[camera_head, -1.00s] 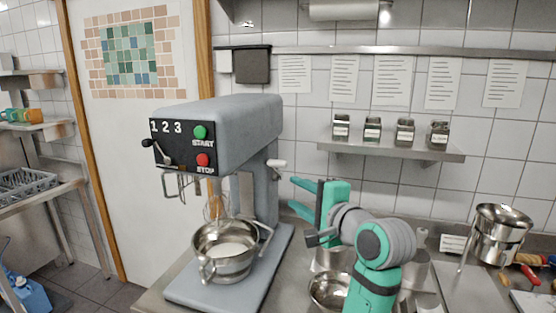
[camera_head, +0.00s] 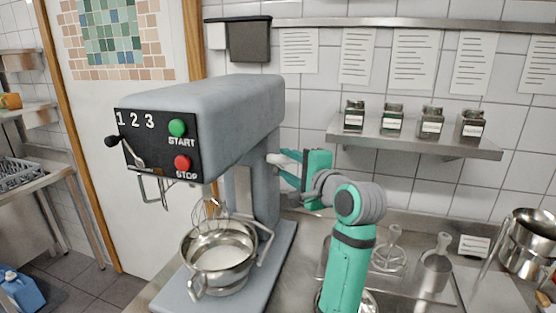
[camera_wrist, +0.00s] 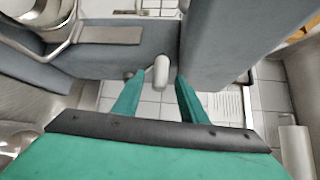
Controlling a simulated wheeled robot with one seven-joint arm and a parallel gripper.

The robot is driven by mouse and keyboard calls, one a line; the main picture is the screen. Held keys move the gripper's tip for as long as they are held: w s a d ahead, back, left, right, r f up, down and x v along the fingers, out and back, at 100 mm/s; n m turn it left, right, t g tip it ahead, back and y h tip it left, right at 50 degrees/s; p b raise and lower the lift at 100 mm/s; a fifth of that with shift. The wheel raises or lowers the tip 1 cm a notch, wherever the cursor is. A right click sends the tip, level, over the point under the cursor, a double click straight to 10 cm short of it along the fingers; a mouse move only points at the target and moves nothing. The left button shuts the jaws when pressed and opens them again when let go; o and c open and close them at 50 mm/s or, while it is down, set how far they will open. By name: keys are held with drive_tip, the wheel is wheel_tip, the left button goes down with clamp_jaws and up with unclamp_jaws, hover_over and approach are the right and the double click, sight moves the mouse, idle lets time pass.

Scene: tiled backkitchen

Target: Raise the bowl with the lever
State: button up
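The grey mixer (camera_head: 225,110) stands on the counter with a steel bowl (camera_head: 228,280) of white contents under its whisk (camera_head: 208,212). The bowl sits low, with the whisk reaching into its top. The lever's pale knob (camera_head: 274,159) sticks out of the right side of the mixer's column. My gripper (camera_head: 284,166) is at the lever, its teal fingers pointing left at the column. In the wrist view the lever (camera_wrist: 161,72) shows between the two open fingertips (camera_wrist: 158,88), with a gap on each side. Part of the bowl (camera_wrist: 38,10) shows at upper left.
A wall shelf (camera_head: 420,140) with several labelled jars is to the right of my gripper. The mixer's column closely borders my fingers.

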sight(283, 161)
drive_tip(key=shift+x, duration=2.45)
clamp_jaws()
